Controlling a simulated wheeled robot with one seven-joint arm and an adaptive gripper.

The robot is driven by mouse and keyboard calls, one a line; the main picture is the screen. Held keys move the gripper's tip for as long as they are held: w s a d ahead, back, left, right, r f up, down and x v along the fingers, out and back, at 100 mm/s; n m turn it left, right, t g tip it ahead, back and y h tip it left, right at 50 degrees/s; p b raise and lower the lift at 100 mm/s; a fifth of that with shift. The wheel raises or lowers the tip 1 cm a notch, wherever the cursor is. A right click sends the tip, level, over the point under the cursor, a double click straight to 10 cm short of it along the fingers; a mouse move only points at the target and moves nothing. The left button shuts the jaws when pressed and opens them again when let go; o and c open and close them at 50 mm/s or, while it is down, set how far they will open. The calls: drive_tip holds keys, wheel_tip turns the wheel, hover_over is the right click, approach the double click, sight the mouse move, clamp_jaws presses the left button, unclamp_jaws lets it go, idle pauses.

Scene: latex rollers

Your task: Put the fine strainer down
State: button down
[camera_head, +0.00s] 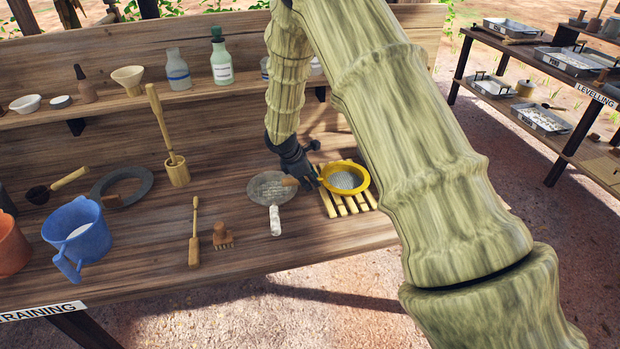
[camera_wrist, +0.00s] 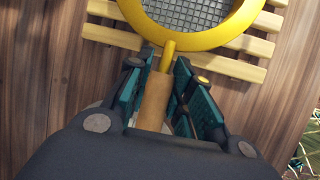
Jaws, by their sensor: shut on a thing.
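The fine strainer (camera_head: 345,188) has a yellow rim, a grey mesh and a wooden handle. In the head view it is over a slatted wooden rack (camera_head: 334,208) at the right of the bench. My gripper (camera_head: 313,180) is shut on the strainer's handle. In the wrist view the handle (camera_wrist: 154,103) lies between the two fingers of my gripper (camera_wrist: 167,82), and the yellow rim (camera_wrist: 178,40) is beyond them, over the slats (camera_wrist: 235,68). I cannot tell whether the rim touches the rack. My arm hides part of the bench.
A shelf with bottles (camera_head: 220,60) runs along the back.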

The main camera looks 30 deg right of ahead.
drive_tip(key=shift+f, duration=0.1)
drive_tip(key=c, duration=1.3)
unclamp_jaws()
drive_tip(key=shift+o, duration=0.2)
drive_tip(key=b+v, duration=0.1)
drive_tip(key=v, duration=1.1)
drive_tip(key=shift+b, duration=0.4)
